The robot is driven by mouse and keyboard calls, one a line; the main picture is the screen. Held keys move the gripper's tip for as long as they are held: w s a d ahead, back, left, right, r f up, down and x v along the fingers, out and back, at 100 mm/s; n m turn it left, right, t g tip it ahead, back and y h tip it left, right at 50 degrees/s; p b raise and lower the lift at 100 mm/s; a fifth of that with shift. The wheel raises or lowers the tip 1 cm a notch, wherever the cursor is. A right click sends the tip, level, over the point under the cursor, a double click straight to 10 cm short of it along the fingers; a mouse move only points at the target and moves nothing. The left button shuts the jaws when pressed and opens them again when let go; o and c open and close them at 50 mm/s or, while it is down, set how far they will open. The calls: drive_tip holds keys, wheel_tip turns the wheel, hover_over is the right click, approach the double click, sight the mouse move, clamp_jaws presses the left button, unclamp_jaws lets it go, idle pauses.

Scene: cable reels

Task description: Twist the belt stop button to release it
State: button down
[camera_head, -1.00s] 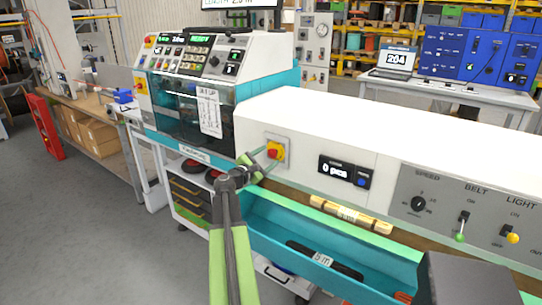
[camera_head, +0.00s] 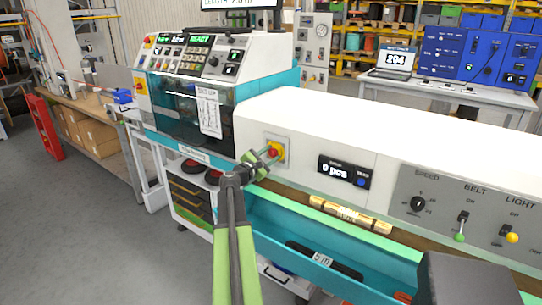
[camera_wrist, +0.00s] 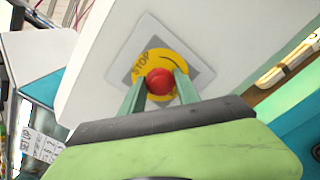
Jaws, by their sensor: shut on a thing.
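The belt stop button (camera_wrist: 160,83) is a red mushroom cap on a round yellow plate marked STOP (camera_wrist: 171,55), set on a grey square panel. In the wrist view my gripper (camera_wrist: 160,88) has one finger on each side of the red cap, shut on it. In the head view the button (camera_head: 273,151) sits on the white front of the machine, and my gripper (camera_head: 268,157) reaches it from the lower left, hiding part of it.
Right of the button are a counter display (camera_head: 344,171) and a grey panel (camera_head: 463,210) with a speed knob, belt switch and light switch. A teal tray (camera_head: 290,235) runs below. A cabinet with a dark window (camera_head: 184,105) stands at the left.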

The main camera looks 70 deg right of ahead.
drive_tip(key=shift+a+m, duration=0.3)
drive_tip(key=m, duration=0.4)
drive_tip(key=shift+f, duration=0.1)
drive_tip(key=shift+m, duration=1.7)
drive_tip(key=c, duration=0.9)
unclamp_jaws()
drive_tip(key=shift+a, duration=0.1)
drive_tip(key=v, duration=1.7)
drive_tip(key=shift+w+a, duration=0.1)
drive_tip(key=shift+a, duration=0.05)
